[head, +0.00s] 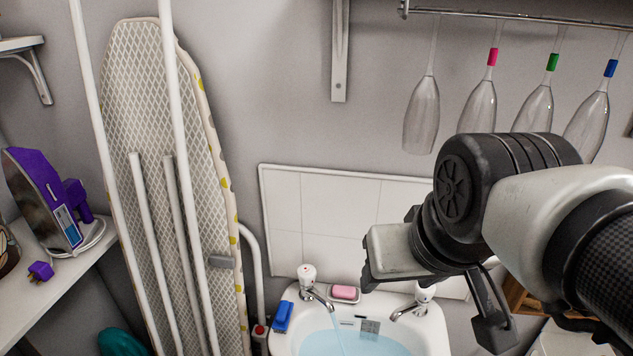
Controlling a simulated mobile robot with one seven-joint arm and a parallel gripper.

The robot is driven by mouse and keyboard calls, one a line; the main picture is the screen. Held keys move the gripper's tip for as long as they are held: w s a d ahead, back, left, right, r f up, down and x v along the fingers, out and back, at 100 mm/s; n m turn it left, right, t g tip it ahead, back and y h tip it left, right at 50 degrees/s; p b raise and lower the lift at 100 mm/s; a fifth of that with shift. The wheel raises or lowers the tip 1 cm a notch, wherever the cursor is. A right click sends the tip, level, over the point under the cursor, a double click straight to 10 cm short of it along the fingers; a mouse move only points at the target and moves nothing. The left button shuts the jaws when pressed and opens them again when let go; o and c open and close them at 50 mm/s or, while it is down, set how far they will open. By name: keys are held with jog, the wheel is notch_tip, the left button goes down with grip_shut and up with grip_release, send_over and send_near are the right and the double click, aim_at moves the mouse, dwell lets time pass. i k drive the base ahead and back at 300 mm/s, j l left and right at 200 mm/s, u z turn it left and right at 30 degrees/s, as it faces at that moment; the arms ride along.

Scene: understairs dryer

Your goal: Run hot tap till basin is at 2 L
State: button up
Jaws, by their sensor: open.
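The white basin (437,335) is at the bottom centre, cut off by the lower edge of the view. Pale blue water (375,346) stands in it. The left tap (308,275) has a white head with a red mark, and a stream of water (337,333) runs from its spout. The right tap (424,294) shows no visible stream; its head is close to my gripper in the picture. Small dark marks (352,322) show on the basin's back wall, too small to read. My gripper (430,302) is open and empty, in front of the basin's right side.
Pink soap (344,292) and a blue object (283,316) lie on the basin rim. An ironing board (150,110) leans at the left, near a shelf with a purple iron (45,200). Several glasses (422,115) hang at upper right, close to my arm in the picture.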

aim_at(307, 273)
jog(key=k+j+z, duration=0.1)
jog(key=z, duration=0.35)
jog(key=k+j+z, duration=0.15)
jog(key=z, duration=0.35)
jog(key=k+j, duration=0.05)
jog(key=j, duration=0.05)
